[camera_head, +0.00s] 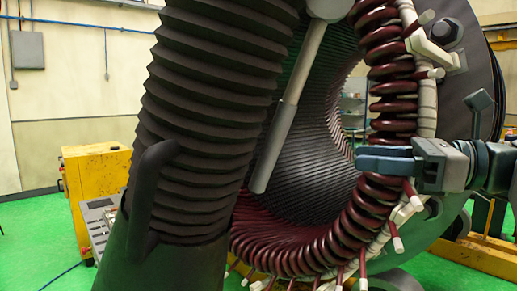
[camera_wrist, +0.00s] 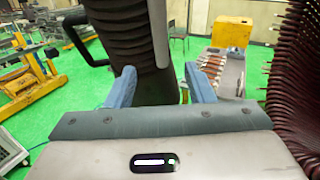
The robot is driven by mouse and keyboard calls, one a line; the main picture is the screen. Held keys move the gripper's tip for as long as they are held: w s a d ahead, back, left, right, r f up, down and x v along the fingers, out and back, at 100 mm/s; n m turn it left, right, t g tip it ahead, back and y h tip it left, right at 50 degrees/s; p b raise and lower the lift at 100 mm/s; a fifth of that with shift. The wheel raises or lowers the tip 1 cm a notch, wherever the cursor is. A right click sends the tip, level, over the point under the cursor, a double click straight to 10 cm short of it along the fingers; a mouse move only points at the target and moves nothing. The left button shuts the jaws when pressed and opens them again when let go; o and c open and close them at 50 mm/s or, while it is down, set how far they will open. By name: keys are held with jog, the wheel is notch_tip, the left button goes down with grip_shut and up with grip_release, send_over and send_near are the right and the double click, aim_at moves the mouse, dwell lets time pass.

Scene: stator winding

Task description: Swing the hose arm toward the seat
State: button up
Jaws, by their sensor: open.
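The hose arm is a thick black ribbed hose (camera_head: 215,105) that fills the left-centre of the head view, with a smooth dark lower end and a black loop handle (camera_head: 150,195) on its left side. My gripper (camera_head: 364,160) is open and empty, in front of the stator's coils to the right of the hose and apart from the handle. In the wrist view, the hose (camera_wrist: 132,40) stands beyond and between the blue fingertips (camera_wrist: 160,82), and the handle (camera_wrist: 75,40) is to their left. I cannot pick out the seat in either view.
The large stator bore with dark red coils (camera_head: 388,95) stands behind my gripper. A grey rod (camera_head: 288,110) hangs between hose and bore. A yellow cabinet (camera_head: 95,180) stands at left. Yellow-framed equipment (camera_wrist: 30,65) stands on the green floor, with open floor around it.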

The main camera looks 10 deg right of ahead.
aim_at(284, 110)
jog(key=p+x, duration=0.1)
jog(key=x, duration=1.2)
jog(key=shift+a, duration=0.35)
jog(key=shift+w, duration=0.1)
